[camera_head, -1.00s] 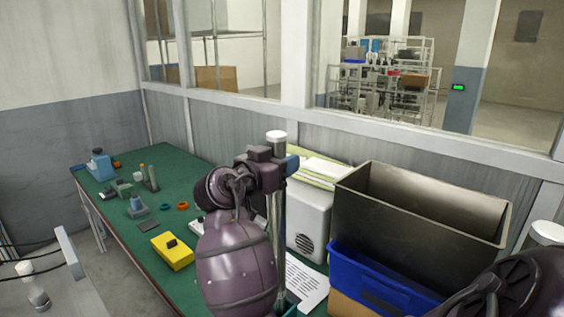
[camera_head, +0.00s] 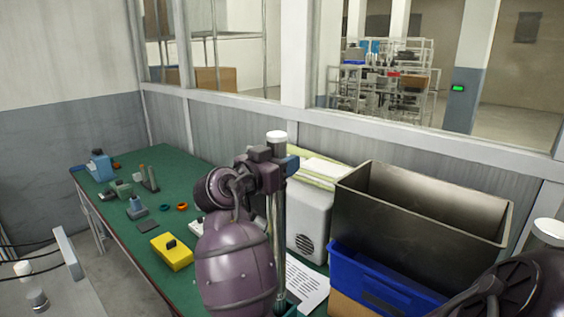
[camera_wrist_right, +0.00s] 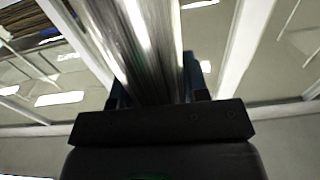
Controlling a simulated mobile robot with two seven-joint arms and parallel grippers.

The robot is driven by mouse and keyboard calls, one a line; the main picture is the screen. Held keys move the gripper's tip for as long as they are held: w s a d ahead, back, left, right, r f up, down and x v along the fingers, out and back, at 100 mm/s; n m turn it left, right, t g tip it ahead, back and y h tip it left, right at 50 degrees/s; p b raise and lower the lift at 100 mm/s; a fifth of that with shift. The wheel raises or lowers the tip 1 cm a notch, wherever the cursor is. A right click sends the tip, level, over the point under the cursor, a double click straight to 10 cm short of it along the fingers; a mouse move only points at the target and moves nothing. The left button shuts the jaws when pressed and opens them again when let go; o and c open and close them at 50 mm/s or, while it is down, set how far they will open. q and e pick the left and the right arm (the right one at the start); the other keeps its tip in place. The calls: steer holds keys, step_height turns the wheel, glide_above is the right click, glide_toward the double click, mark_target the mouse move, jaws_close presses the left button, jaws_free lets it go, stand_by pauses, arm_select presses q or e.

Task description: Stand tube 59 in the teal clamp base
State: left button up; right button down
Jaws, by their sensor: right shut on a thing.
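A long shiny metal tube (camera_head: 276,225) with a white cap stands nearly upright in the head view; no number is readable on it. My right gripper (camera_head: 274,170) is shut on the tube near its upper end. The right wrist view shows the tube (camera_wrist_right: 143,50) between the blue-edged fingers. A teal piece (camera_head: 292,302), perhaps the clamp base, shows at the bottom edge near the tube's lower end. My right arm and the picture edge hide most of it, so I cannot tell whether the tube is in it. My left gripper is not in view.
A grey metal bin (camera_head: 420,218), a blue bin (camera_head: 380,283) and a pale vented box (camera_head: 309,222) stand right of the tube. A paper sheet (camera_head: 306,284) lies nearby. A yellow block (camera_head: 172,252) and several small parts lie on the green tabletop (camera_head: 187,211) to the left.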

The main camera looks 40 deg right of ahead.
steer(key=shift+f+b, duration=0.4)
steer(key=shift+f, duration=0.1)
steer(key=c, duration=0.9)
jaws_free()
steer(key=shift+a, duration=0.15)
